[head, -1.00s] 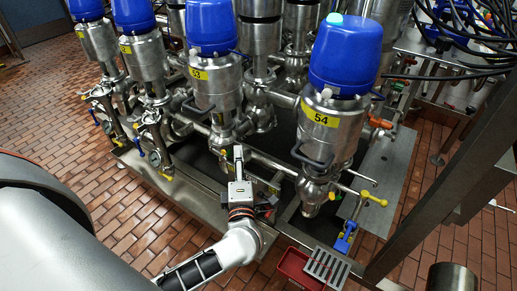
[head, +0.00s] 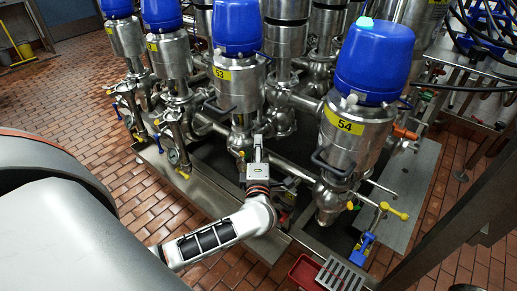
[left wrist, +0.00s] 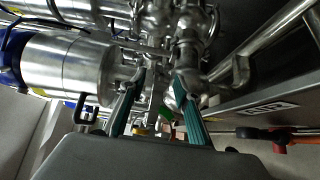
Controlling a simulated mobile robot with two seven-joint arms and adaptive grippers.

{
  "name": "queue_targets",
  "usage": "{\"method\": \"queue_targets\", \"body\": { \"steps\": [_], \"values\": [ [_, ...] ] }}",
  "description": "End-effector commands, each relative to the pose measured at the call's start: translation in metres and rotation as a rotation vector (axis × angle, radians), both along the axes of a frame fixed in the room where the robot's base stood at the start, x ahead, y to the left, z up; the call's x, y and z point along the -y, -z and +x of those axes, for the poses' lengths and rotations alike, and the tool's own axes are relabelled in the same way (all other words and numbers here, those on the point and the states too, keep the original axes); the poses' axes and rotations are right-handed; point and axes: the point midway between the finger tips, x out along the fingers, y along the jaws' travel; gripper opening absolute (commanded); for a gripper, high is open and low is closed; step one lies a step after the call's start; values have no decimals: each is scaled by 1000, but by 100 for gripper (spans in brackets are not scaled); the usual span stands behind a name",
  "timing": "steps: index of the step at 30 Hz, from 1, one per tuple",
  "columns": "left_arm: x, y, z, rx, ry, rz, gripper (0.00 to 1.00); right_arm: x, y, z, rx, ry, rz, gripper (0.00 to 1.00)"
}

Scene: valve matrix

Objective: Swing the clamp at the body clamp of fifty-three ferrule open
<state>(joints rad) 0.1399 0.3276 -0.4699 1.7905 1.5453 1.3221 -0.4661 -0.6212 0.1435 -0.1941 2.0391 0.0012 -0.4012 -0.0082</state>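Valve 53 (head: 237,90), a steel cylinder with a blue cap and yellow label, stands at upper middle in the head view. It lies sideways at left in the left wrist view (left wrist: 68,62). My left gripper (head: 257,150) is just below and in front of its lower fittings. In the left wrist view the two teal-padded fingers (left wrist: 161,80) are apart, pointing at the steel pipe fittings (left wrist: 185,25). Thin metal parts show in and behind the gap; I cannot tell whether a finger touches them. The clamp itself is not clearly distinguishable. My right gripper is not in view.
Valve 54 (head: 358,130) stands close to the right, with a yellow-handled rod (head: 394,211) and blue fitting (head: 362,248) below. More blue-capped valves (head: 168,50) stand to the left. A red tray (head: 306,272) lies at the front. The brick floor (head: 125,190) is open at left.

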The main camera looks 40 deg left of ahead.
Motion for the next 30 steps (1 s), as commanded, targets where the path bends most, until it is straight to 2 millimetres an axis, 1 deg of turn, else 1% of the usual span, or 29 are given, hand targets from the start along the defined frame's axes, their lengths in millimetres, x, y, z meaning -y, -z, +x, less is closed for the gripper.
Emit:
{"method": "queue_targets", "body": {
  "steps": [3, 4, 7, 14, 17, 22, 30],
  "values": [
    [0, 0, 0, 0, 0, 0, 32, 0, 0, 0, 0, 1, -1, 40],
    [0, 0, 0, 0, 0, 0, 27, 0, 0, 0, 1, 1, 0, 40],
    [0, 0, 0, 0, 0, 0, 1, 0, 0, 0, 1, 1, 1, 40],
    [0, 0, 0, 1, -6, -1, 0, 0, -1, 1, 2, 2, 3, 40],
    [2, 0, 2, 1, -35, -3, 0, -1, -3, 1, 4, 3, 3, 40],
    [6, 0, 9, 3, -122, -6, 0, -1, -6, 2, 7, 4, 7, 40],
    [13, 1, 19, -1, -255, -3, 0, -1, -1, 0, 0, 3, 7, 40]
  ]
}}
